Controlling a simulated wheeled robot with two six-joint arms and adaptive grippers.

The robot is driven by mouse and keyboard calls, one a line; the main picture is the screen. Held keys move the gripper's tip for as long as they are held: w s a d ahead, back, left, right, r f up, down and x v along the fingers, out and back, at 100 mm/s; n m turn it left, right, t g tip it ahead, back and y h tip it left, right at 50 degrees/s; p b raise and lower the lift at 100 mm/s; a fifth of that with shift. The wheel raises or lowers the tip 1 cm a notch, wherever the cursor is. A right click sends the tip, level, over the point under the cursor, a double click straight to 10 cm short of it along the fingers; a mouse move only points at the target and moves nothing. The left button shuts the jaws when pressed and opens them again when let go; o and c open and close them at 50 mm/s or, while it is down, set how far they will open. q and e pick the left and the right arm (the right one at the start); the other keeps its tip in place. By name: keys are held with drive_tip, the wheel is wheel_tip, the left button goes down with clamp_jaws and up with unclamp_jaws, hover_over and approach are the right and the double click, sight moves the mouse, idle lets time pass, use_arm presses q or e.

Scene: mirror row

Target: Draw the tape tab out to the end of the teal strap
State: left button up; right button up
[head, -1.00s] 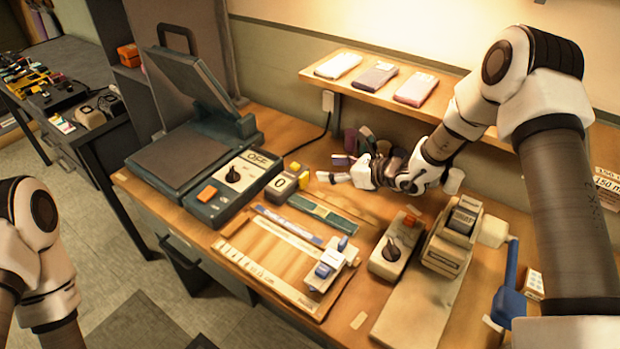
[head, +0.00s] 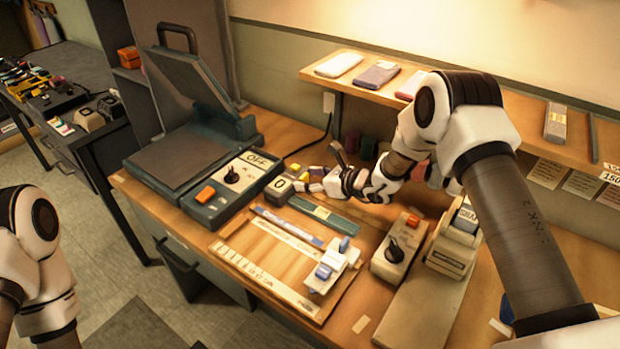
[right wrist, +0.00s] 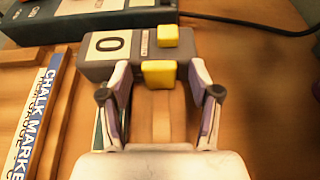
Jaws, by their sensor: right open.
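The grey tape case (head: 278,190) with a "0" on its face sits on the bench behind the teal strap (head: 341,222). In the right wrist view the case (right wrist: 105,45) has a yellow button (right wrist: 168,36) on top and the yellow tape tab (right wrist: 158,74) at its front. My right gripper (head: 309,181) is open at the case. In the right wrist view its fingertips (right wrist: 158,70) stand on either side of the tab, with a gap at each side. The strap lies flat along the bench. My left arm shows at the left edge; its gripper is out of view.
A press with a dial (head: 232,175) stands left of the case. A wooden board with a blue-handled slider (head: 328,268) lies in front of the strap. A dial box (head: 398,247) and a tape dispenser (head: 452,245) stand to the right. A shelf (head: 440,100) runs above.

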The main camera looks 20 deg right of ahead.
clamp_jaws()
drive_tip(key=s+d, duration=0.1)
drive_tip(key=s, duration=0.1)
drive_tip(key=s+d+b, duration=0.1)
drive_tip(key=s+d, duration=0.3)
drive_tip(key=shift+s, duration=0.3)
unclamp_jaws()
drive_tip(key=shift+w, duration=0.1)
drive_tip(key=shift+r, duration=0.1)
